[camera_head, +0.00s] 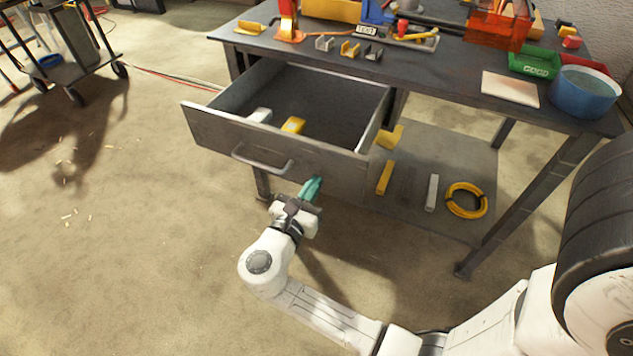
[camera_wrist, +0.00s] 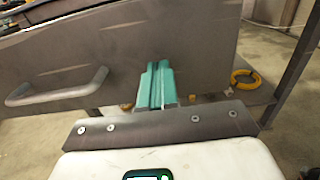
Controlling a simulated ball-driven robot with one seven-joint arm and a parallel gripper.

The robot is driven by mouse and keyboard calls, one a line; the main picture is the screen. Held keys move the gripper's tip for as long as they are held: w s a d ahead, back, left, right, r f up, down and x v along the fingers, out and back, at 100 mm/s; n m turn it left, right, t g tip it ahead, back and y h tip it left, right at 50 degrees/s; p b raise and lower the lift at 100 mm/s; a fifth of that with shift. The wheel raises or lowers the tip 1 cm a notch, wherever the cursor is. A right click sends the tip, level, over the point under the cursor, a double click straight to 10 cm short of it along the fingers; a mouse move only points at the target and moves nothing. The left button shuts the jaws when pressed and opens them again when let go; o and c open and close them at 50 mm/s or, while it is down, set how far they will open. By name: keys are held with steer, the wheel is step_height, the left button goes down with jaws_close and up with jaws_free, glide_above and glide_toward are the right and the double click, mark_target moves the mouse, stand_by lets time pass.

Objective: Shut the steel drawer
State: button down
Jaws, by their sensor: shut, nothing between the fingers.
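The steel drawer (camera_head: 330,167) hangs open under the workbench, pulled out toward the lower left. Inside it lie a white block (camera_head: 259,115) and a yellow block (camera_head: 293,125). Its front carries a bar handle (camera_head: 262,160), which also shows at the left of the wrist view (camera_wrist: 58,88). My gripper (camera_head: 311,187) has teal fingers, shut and empty. It is in front of the lower right part of the drawer front, right of the handle. In the wrist view the fingertips (camera_wrist: 160,68) overlap the drawer front (camera_wrist: 125,45); I cannot tell whether they touch it.
The workbench top (camera_head: 455,75) holds tools, a green bin (camera_head: 535,63) and a blue round container (camera_head: 584,92). The lower shelf (camera_head: 455,150) bears a yellow ring (camera_head: 467,200) and bars. A cart (camera_head: 65,55) stands far left. The floor left of the drawer is mostly clear.

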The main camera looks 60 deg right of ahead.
mark_target(323, 171)
steer(key=shift+d, duration=1)
steer(key=shift+d+r, duration=0.1)
steer(key=shift+d, duration=0.55)
steer(key=d, duration=0.8)
steer(key=d+b, duration=0.1)
steer(key=d, duration=0.7)
steer(key=w+d, duration=0.1)
steer(key=d, duration=0.8)
steer(key=shift+b, duration=0.3)
steer(key=shift+d, duration=0.4)
